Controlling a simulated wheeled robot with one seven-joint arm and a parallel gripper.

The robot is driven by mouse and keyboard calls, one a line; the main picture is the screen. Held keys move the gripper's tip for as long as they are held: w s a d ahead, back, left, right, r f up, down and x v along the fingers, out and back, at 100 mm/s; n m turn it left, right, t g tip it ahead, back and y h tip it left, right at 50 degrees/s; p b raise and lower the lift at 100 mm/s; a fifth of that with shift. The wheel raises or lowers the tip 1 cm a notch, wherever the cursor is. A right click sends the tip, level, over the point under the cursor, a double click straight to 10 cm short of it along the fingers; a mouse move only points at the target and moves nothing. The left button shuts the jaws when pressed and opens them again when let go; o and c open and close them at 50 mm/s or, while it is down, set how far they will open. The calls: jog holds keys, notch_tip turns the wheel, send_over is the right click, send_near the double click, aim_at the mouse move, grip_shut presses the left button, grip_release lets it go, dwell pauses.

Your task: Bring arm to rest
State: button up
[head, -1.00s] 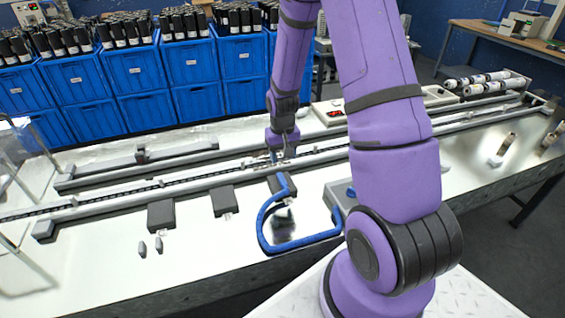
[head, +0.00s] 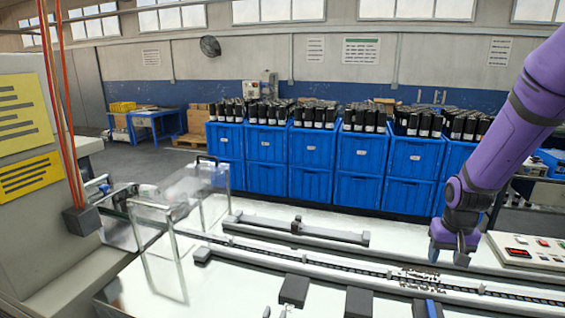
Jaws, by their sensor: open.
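My purple arm comes in from the right edge in the head view. My gripper (head: 448,255) points down over the conveyor line at the right, a little above it. Its dark fingers are small in the picture, set apart, with nothing seen between them. The long conveyor (head: 345,268) with a dark chain runs below and to the left of it. Small metallic pieces (head: 420,278) lie on the chain just under and left of my gripper.
A control box (head: 525,250) with buttons is right of my gripper. A clear guard frame (head: 165,240) and a grey machine (head: 35,190) are at the left. Dark blocks (head: 294,290) stand at the front.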

jog(key=s+a+r+n+t, duration=0.15)
jog(key=s+a+r, duration=0.25)
jog(key=s+r, duration=0.45)
jog(key=s+a+r+n+t, duration=0.15)
jog(key=s+a+r, duration=0.3)
jog(key=r, duration=0.75)
jog(key=s+a+r+t, duration=0.1)
jog(key=s+r, duration=0.3)
jog(key=s, duration=0.5)
jog(key=shift+s+a+r, duration=0.15)
jog(key=shift+s+a, duration=0.05)
jog(key=shift+s, duration=0.2)
